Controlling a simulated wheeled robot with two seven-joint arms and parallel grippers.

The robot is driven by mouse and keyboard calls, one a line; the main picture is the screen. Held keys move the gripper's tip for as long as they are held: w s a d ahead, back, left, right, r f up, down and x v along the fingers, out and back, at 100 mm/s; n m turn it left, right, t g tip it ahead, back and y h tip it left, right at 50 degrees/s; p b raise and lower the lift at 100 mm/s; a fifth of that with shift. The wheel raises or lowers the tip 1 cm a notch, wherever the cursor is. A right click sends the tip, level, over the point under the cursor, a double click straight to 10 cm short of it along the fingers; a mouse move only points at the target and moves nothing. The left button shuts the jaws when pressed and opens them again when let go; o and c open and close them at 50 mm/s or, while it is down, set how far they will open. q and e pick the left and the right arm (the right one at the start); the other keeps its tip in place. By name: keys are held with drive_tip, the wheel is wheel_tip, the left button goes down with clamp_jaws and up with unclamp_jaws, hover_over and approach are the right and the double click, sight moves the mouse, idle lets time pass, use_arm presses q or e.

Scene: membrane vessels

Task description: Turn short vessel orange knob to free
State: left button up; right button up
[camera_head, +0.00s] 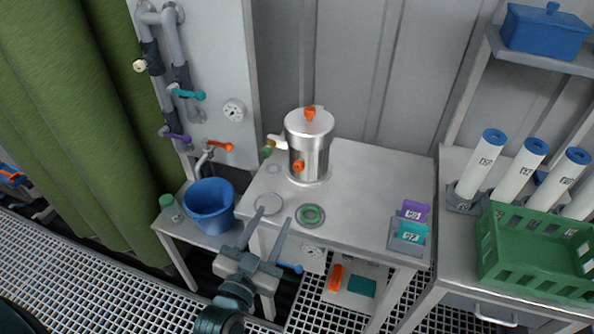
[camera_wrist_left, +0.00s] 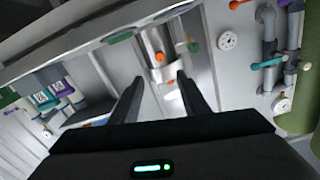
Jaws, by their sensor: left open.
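The short vessel (camera_head: 318,153) is a silver cylinder with a lid, standing upright on the metal table (camera_head: 365,170). One orange knob (camera_head: 309,113) is on its lid, and another orange knob (camera_head: 298,166) is low on its front side. My left gripper (camera_head: 273,216) is open and empty, in front of the vessel near the table's front edge, apart from both knobs. In the left wrist view the vessel (camera_wrist_left: 150,44) with orange parts shows beyond the open fingers (camera_wrist_left: 160,79). My right gripper is not in view.
A green ring (camera_head: 310,215) lies on the table near the left gripper. A blue bucket (camera_head: 209,204) stands left. Purple (camera_head: 414,210) and teal (camera_head: 411,232) labelled pieces sit at the table's right. A green crate (camera_head: 535,250) and white tubes (camera_head: 482,165) are farther right.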

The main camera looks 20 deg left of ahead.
sight(298, 169)
use_arm(q)
drive_tip(key=w+p, duration=0.1)
drive_tip(key=w, duration=0.4)
drive_tip(key=w+p, duration=0.1)
drive_tip(key=w, duration=0.4)
drive_tip(key=w+p, duration=0.2)
drive_tip(key=w, duration=0.3)
drive_tip(key=shift+w+d+r, duration=0.1)
drive_tip(key=shift+w+d, duration=0.15)
drive_tip(key=shift+d, duration=0.05)
drive_tip(key=shift+w, duration=0.85)
drive_tip(key=shift+c, duration=0.4)
drive_tip(key=c, duration=1)
